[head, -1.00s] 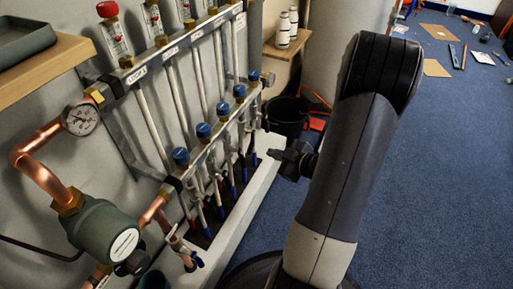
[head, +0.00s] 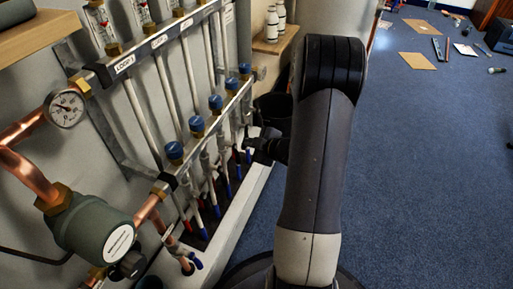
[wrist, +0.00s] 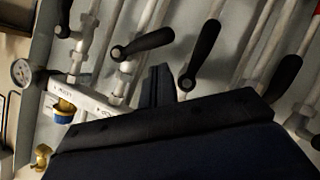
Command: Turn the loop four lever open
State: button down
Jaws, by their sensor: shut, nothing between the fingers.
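The wrist view shows several black levers on pipe valves. One lever (wrist: 150,43) lies tilted near the middle, another (wrist: 205,42) is right of it, and a third (wrist: 285,78) is farther right. The labels on a white strip (wrist: 95,103) are too blurred to read, so I cannot tell which lever is loop four. My gripper (wrist: 160,84) is shut and empty, just below the middle levers and apparently apart from them. In the head view my gripper (head: 258,146) is beside the manifold's far lower part.
A pressure gauge (head: 66,107) and a grey-green pump (head: 95,230) stand at the left. White bottles (head: 272,22) stand on a wooden shelf. Open blue carpet (head: 420,170) lies right, with loose papers farther back.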

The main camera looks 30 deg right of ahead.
jog(key=shift+w+d+f, duration=0.3)
jog(key=shift+w+f, duration=0.25)
jog(key=shift+f, duration=0.2)
jog(key=shift+f+b, duration=0.4)
jog(key=shift+f, duration=0.05)
jog(key=shift+w+d+f, duration=0.3)
jog(key=shift+d+f, duration=0.05)
jog(key=shift+f, duration=0.25)
jog(key=shift+w+d+f, duration=0.25)
jog(key=shift+d+f, duration=0.15)
jog(key=shift+f, duration=0.25)
jog(key=shift+w+d+f, duration=0.3)
jog(key=shift+d+f, duration=0.05)
jog(key=shift+f, duration=0.25)
jog(key=shift+b, duration=0.3)
